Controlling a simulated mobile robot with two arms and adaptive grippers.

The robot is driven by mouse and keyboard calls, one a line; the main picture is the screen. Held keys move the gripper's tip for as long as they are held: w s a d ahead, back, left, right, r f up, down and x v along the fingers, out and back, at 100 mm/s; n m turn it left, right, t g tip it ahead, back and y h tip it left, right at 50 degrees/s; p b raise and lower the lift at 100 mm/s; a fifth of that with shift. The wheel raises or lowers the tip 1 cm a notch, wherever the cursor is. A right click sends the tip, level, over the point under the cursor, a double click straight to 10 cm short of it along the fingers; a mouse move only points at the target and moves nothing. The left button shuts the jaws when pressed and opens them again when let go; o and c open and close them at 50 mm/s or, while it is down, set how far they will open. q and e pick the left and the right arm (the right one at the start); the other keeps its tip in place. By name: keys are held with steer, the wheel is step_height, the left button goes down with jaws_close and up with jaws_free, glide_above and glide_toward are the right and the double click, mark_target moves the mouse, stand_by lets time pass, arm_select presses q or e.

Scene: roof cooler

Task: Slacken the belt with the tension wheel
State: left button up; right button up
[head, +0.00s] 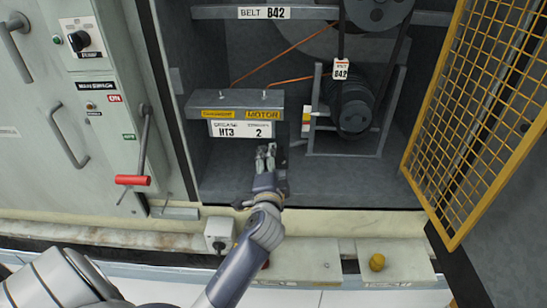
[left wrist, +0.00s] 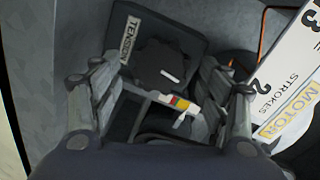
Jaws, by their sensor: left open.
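The tension wheel (left wrist: 158,64) is a dark lobed knob with a white mark, on a dark block labelled TENSION (left wrist: 132,38) in the left wrist view. A strip with red, yellow and green bands (left wrist: 180,103) lies beside it. My left gripper (head: 266,154) is open, and it also shows in the left wrist view (left wrist: 158,95) with its fingers on either side of the wheel. I cannot tell whether they touch it. In the head view the gripper mostly hides the wheel. The dark belt (head: 340,35), tagged B42, runs from the large upper pulley down to the motor (head: 355,108). My right gripper is not in view.
The yellow-labelled MOTOR box (head: 235,103) stands just behind my left gripper. A yellow mesh guard (head: 475,110) stands open at the right. A lever with a red handle (head: 132,180) juts from the left panel. The cabinet floor (head: 350,185) right of the gripper is clear.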

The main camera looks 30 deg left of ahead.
arm_select(q)
steer(key=v, duration=0.8)
